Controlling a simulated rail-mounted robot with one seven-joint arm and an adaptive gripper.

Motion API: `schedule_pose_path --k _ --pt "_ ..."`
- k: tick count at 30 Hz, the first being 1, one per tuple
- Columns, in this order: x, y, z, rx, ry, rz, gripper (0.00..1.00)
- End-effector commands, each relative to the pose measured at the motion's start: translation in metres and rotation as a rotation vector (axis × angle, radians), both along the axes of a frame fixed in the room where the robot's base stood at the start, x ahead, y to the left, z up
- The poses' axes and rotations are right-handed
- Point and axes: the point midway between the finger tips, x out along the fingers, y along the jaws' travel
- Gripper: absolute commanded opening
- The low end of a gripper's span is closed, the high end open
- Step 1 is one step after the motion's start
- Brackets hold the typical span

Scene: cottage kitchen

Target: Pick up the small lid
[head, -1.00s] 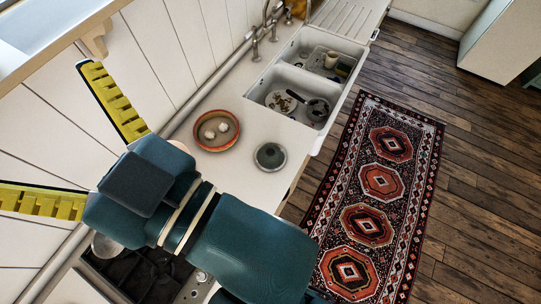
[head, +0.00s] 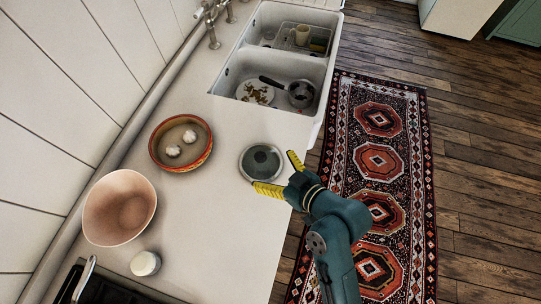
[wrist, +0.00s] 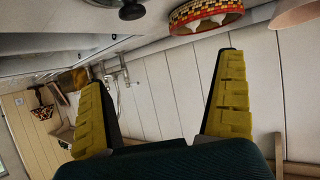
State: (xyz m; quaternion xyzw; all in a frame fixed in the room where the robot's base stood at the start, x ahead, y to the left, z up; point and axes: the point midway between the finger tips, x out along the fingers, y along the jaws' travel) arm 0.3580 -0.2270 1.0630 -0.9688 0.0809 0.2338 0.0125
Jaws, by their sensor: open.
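The small lid (head: 257,158) is round and dark grey-green with a pale rim. My gripper (head: 274,170) is open and empty at the lid's front right side in the head view. Its yellow fingers (wrist: 160,70) are wide apart, with nothing between them. I cannot tell its exact height above the counter.
A red-orange dish (head: 206,150) with white bulbs stands left of the lid. A pink bowl (head: 120,207) and a small white-topped jar (head: 146,263) are nearer the stove. The sink (head: 300,68) holds a plate and a pan. Bare counter surrounds the lid.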

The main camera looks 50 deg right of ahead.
Motion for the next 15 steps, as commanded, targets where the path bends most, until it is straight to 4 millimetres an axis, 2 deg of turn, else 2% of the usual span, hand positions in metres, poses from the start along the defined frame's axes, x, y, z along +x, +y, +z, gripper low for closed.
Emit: schedule_pose_path --k 1,3,5,8,15 --pt "-0.015 -0.008 -0.028 0.012 0.013 -0.039 1.00" --pt "-0.025 -0.015 -0.038 0.020 0.023 -0.067 1.00" --pt "-0.024 -0.019 -0.038 0.020 0.023 -0.076 1.00" --pt "-0.011 -0.022 -0.043 0.020 0.022 -0.075 1.00" --pt "0.039 -0.034 -0.071 0.019 0.023 -0.073 1.00"
